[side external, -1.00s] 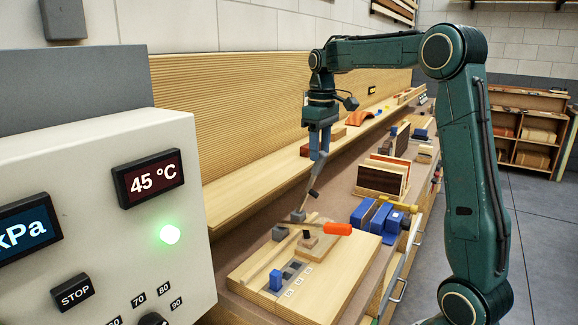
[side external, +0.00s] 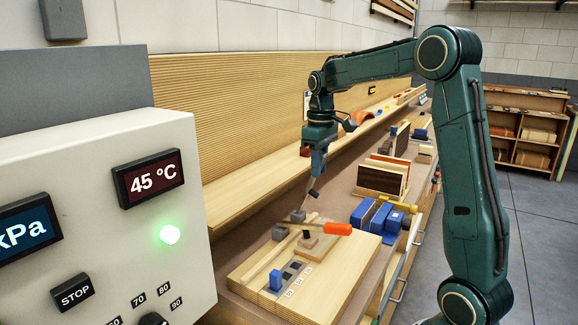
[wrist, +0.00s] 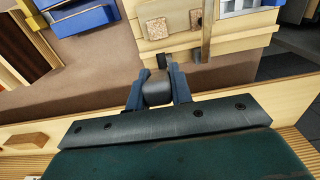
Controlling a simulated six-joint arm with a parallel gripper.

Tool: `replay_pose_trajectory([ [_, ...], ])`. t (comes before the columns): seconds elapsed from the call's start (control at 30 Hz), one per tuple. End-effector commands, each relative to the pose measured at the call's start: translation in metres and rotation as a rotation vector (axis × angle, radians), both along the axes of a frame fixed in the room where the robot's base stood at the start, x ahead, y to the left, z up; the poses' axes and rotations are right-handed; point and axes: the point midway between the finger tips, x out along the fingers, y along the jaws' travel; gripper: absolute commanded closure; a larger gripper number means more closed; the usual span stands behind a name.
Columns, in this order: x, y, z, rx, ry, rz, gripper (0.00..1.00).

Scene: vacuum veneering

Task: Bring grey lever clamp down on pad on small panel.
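The grey lever clamp rises steeply from its grey base (side external: 298,215), with a black foot (side external: 314,194) part-way up its arm. My gripper (side external: 317,172) is over the top of the lever. In the wrist view, the rounded grey end of the lever (wrist: 157,92) fills the gap between my gripper's fingers (wrist: 158,84). I cannot tell if both fingers press on it. A small wooden panel (side external: 320,249) lies on the board beside the clamp bases. Speckled cork-like pads show in the wrist view, one at left (wrist: 157,28) and one at right (wrist: 195,21).
An orange handle (side external: 338,229) lies low across the small panel, close to the lever. Blue clamps (side external: 372,215) and upright panels (side external: 382,178) stand further along the bench. A control box (side external: 100,220) fills the left foreground.

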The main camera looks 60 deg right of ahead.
Motion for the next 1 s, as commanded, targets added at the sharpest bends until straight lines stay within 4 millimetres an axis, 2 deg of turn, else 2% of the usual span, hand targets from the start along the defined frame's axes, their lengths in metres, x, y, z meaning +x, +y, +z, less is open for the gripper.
replay_pose_trajectory([
  [0.57,-0.008,0.0,-0.002,0.0,-0.048,-0.001,1.0],
  [1.0,-0.037,0.0,-0.017,0.0,-0.246,-0.004,1.0],
])
